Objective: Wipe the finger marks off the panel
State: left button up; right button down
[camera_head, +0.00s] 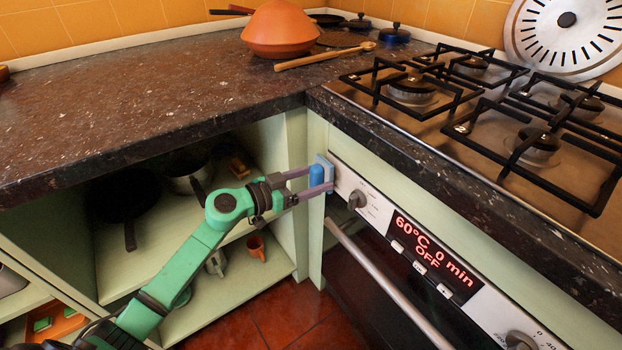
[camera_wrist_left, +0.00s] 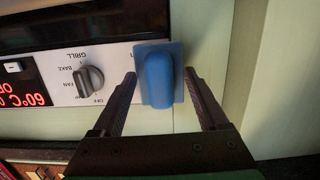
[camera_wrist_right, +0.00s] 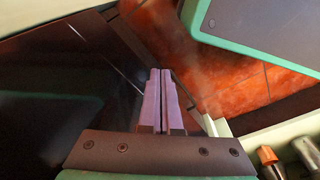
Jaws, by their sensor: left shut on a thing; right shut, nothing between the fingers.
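The oven control panel (camera_head: 375,206) is a pale strip with knobs and a display reading 60°C, 0 min, OFF. My left gripper (camera_head: 322,174) is at the panel's left end, shut on a blue wiping pad (camera_head: 316,176) with a raised grip. In the left wrist view the pad (camera_wrist_left: 158,76) lies flat on or very near the panel's end beside the knob (camera_wrist_left: 88,78), overlapping the green cabinet edge. No finger marks can be made out. My right gripper (camera_wrist_right: 160,80) is shut and empty near the dark oven door; it is outside the head view.
The oven door handle (camera_head: 383,280) runs below the panel. The dark countertop (camera_head: 170,110) and gas hob (camera_head: 480,100) overhang above.

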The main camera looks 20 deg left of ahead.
pick_arm(q)
jog(key=shift+w+d, duration=0.3)
jog(key=shift+w, duration=0.1)
jog(key=d+p, duration=0.1)
jog(key=s+p, duration=0.1)
jog(key=p, duration=0.1)
jog(key=s+d+p, duration=0.1)
jog(key=shift+s+d+r, duration=0.25)
jog(key=shift+d, duration=0.1)
jog(key=shift+s+d+f+p, duration=0.1)
jog(key=shift+s+d+p, duration=0.05)
jog(key=shift+p, duration=0.55)
jog(key=shift+f, duration=0.1)
jog(key=shift+w+a, duration=1.45)
